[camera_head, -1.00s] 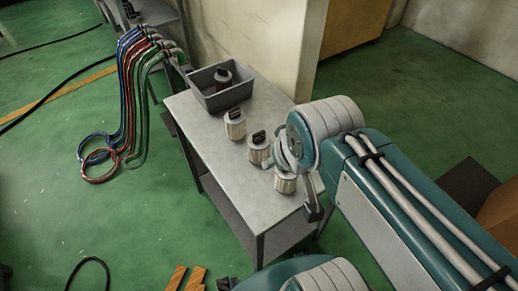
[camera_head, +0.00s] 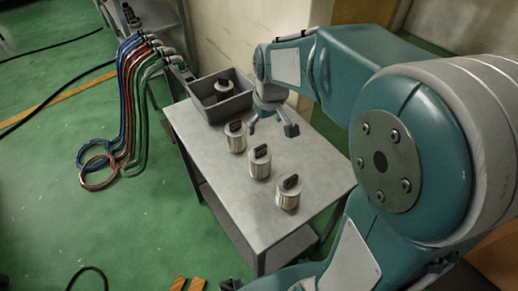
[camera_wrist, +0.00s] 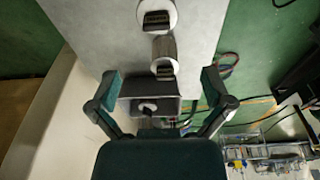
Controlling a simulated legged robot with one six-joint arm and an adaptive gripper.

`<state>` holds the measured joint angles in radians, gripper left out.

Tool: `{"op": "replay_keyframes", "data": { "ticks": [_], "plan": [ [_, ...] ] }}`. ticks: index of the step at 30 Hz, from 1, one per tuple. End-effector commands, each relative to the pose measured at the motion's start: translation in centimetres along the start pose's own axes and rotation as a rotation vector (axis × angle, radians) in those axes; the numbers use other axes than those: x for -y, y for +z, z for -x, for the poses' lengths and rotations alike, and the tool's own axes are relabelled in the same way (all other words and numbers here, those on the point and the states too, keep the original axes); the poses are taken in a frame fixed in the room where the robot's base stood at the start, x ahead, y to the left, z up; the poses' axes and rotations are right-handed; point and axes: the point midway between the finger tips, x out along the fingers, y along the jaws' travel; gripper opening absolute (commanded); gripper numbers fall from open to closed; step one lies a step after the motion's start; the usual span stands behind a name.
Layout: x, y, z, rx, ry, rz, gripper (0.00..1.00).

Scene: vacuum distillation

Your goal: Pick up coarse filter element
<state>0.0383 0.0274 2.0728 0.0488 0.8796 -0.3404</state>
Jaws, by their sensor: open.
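Three pleated pale filter elements with black handles stand upright on the table: a back one (camera_head: 236,142), a middle one (camera_head: 259,166) and a front one (camera_head: 288,197). Another filter element (camera_head: 224,91) sits inside the grey tray (camera_head: 233,108). I cannot tell which is the coarse one. My gripper (camera_head: 271,124) is open and empty, pointing down just right of the tray and the back element. In the wrist view my gripper (camera_wrist: 160,84) has its fingers spread either side of the tray (camera_wrist: 136,88), whose element (camera_wrist: 148,108) is partly hidden; two table elements show above.
The grey table (camera_head: 215,165) has bare surface along its left and right sides. A pale wall (camera_head: 220,40) rises close behind it. Coloured hoses (camera_head: 128,90) hang at the left. The green floor (camera_head: 80,225) is mostly clear in front.

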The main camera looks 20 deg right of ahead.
Motion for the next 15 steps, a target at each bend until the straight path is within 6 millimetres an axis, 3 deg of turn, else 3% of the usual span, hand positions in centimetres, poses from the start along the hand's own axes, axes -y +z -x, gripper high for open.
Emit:
{"op": "replay_keyframes", "data": {
  "ticks": [3, 6, 15],
  "plan": [
    [-0.6, -1.3, -2.2, 0.034, -0.015, 0.025, 1.0],
    [-0.8, -1.7, -2.9, 0.044, -0.019, 0.038, 1.0],
    [-0.7, -1.6, -7.1, 0.049, -0.021, 0.04, 1.0]
  ]
}}
